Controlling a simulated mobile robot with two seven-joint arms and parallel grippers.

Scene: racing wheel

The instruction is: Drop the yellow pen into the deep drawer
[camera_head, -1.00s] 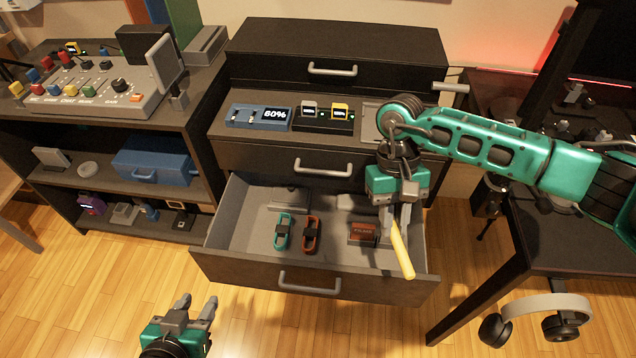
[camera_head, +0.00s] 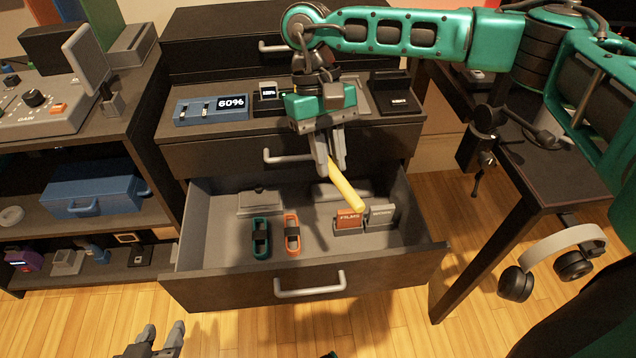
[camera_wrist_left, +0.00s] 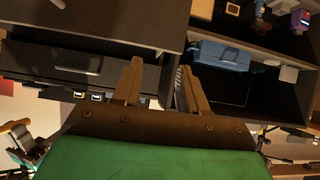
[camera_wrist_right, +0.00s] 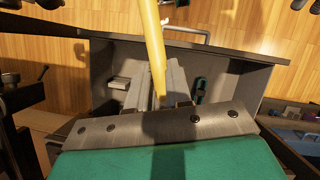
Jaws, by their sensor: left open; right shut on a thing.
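The yellow pen (camera_head: 346,188) is gripped in my right gripper (camera_head: 331,160), slanting down to the right. In the head view it shows over the deep drawer (camera_head: 215,258), which is pulled open below. The pen (camera_wrist_right: 152,45) also shows in the right wrist view, held between the fingers, with the drawer behind it. How far it is above the drawer floor is hard to tell. My left gripper (camera_head: 160,345) is open and empty low at the bottom edge, in front of the drawer; its fingers also show in the left wrist view (camera_wrist_left: 158,88).
The drawer holds a teal carabiner-like item (camera_head: 260,238), an orange one (camera_head: 292,235), a red box marked FILMS (camera_head: 349,221) and a grey box (camera_head: 380,216). A blue device (camera_head: 210,109) sits on the ledge above. A headset (camera_head: 553,256) hangs at right.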

